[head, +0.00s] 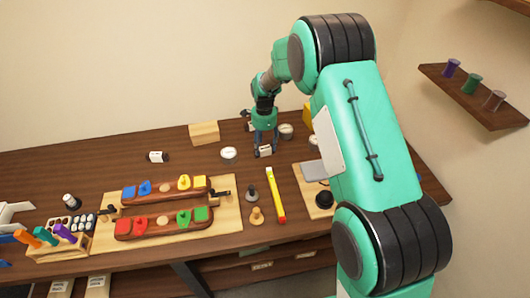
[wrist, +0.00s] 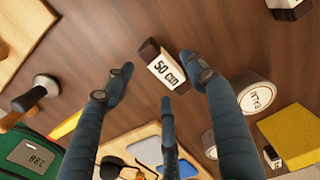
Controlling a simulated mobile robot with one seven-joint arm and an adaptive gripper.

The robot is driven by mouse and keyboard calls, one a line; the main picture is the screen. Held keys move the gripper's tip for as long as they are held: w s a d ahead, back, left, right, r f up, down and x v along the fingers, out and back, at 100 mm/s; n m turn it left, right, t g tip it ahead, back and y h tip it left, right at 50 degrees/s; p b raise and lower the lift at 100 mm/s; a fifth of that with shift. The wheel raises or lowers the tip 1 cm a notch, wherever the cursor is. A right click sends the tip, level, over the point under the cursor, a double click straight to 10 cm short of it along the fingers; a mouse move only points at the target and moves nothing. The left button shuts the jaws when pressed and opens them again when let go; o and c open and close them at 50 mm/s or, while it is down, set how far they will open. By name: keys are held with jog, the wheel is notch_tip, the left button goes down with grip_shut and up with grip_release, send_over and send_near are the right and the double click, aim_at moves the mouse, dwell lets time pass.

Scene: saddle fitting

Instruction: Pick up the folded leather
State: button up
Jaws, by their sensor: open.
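A small dark brown piece with a white band marked "50" (wrist: 165,68) lies on the table; I take it to be the folded leather but cannot be certain. In the head view its white band (head: 265,151) shows at my fingertips, partly hidden. My gripper (head: 262,154) is low over the table at this piece. In the wrist view the fingers of my gripper (wrist: 158,80) are spread, with the piece between and beyond the tips. Nothing is held. Whether a finger touches it cannot be told.
A similar banded piece (head: 157,157) lies farther left. A wooden block (head: 204,132) is behind.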

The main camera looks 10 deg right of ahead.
aim_at(264, 149)
jog(key=shift+f+b, duration=0.35)
jog(key=shift+f, duration=1.5)
jog(key=c, duration=1.4)
jog(key=shift+r, duration=0.15)
jog(key=shift+r, duration=0.5)
jog(key=shift+s+r+p, duration=0.2)
jog(key=shift+r+p, duration=0.1)
jog(key=shift+r, duration=0.3)
jog(key=shift+s+r+p, duration=0.2)
jog(key=shift+r+p, duration=0.05)
jog(key=shift+r, duration=0.35)
jog(key=s, duration=0.5)
jog(key=s+r+p, duration=0.1)
jog(key=s, duration=0.9)
jog(key=shift+d+r+p, duration=0.15)
jog(key=shift+d+p, duration=0.2)
jog(key=shift+d, duration=0.05)
